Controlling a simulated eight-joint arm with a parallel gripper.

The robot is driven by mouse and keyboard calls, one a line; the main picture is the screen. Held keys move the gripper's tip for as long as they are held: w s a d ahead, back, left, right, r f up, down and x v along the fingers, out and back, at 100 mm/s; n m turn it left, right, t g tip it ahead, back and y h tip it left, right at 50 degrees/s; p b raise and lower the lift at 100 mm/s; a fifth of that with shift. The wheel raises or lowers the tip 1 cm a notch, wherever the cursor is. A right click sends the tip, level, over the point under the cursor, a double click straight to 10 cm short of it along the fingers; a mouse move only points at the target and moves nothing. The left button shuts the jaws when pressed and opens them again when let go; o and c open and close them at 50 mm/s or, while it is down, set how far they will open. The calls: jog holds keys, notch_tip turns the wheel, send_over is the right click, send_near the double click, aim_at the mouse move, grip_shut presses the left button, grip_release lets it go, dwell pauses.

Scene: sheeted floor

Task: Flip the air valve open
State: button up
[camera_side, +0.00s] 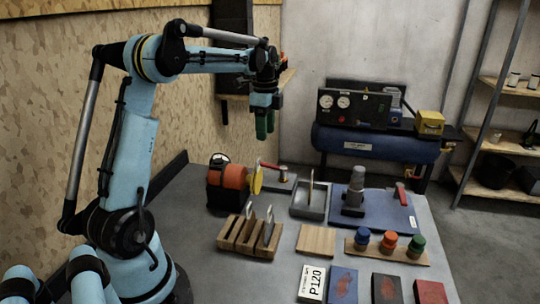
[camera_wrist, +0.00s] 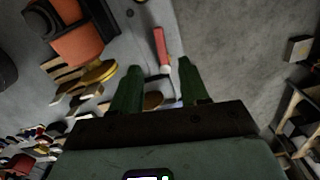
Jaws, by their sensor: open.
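A red lever handle (camera_side: 268,165), which looks like the air valve's, stands at the far edge of the grey table, beside a small fitting on a grey plate (camera_side: 283,183). In the wrist view the red handle (camera_wrist: 160,42) lies just beyond and between my fingertips, pointing away from the camera. My gripper (camera_side: 264,132) hangs pointing down above the far side of the table, with its green fingers apart and empty. In the wrist view the gripper (camera_wrist: 159,68) shows a clear gap between its fingers. I see no contact with the handle.
An orange and black machine (camera_side: 229,184) and a yellow disc (camera_side: 257,179) stand left of the lever. A grey tray (camera_side: 311,212), a blue mat (camera_side: 375,224), a slotted wooden rack (camera_side: 247,246) and colored jars (camera_side: 389,242) fill the table. A blue compressor (camera_side: 375,144) stands behind.

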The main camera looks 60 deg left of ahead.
aim_at(266, 164)
notch_tip(266, 164, down, 10)
jog(key=shift+r, duration=0.15)
jog(key=shift+c, duration=0.3)
grip_shut()
